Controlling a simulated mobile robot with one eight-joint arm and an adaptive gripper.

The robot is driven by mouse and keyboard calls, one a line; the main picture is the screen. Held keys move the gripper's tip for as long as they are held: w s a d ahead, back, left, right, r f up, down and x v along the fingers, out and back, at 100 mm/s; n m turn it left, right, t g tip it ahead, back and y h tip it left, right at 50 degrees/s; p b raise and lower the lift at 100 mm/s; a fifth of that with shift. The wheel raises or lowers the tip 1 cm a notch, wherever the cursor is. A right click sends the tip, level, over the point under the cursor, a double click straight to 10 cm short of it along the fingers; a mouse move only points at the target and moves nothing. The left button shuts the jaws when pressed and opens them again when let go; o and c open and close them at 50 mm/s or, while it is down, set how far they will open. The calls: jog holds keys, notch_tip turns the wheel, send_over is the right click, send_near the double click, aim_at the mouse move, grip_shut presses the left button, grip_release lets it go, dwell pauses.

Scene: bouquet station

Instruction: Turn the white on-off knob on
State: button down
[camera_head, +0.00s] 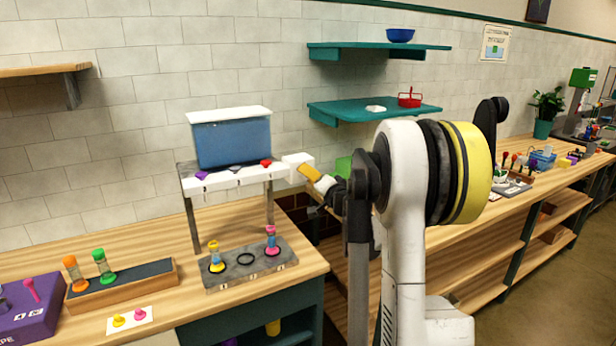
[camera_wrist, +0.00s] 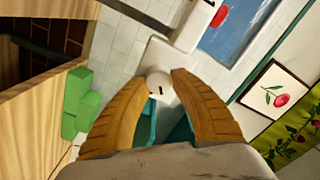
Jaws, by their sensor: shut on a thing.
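The white on-off knob (camera_wrist: 158,86) is round with a dark mark on it and shows at the middle of the wrist view. It sits on a white box (camera_wrist: 160,57), which also shows in the head view (camera_head: 296,161) at the right end of the white dispenser rail. My gripper (camera_wrist: 159,80) has its two orange-brown fingers on either side of the knob, shut on it. In the head view my gripper (camera_head: 318,178) is at the white box, and the knob cannot be made out there.
A blue tank (camera_head: 232,143) stands above the white rail (camera_head: 232,177). A grey tray (camera_head: 250,263) with small vials lies below it. Green blocks (camera_wrist: 80,103) are left of the knob in the wrist view. Teal shelves (camera_head: 375,109) hang on the wall behind.

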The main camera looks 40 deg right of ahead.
jog(key=shift+m, duration=3.7)
jog(key=shift+b, duration=0.3)
jog(key=c, duration=1)
grip_release()
jog(key=shift+d+f, duration=0.1)
jog(key=shift+s, duration=0.1)
jog(key=v, duration=1.2)
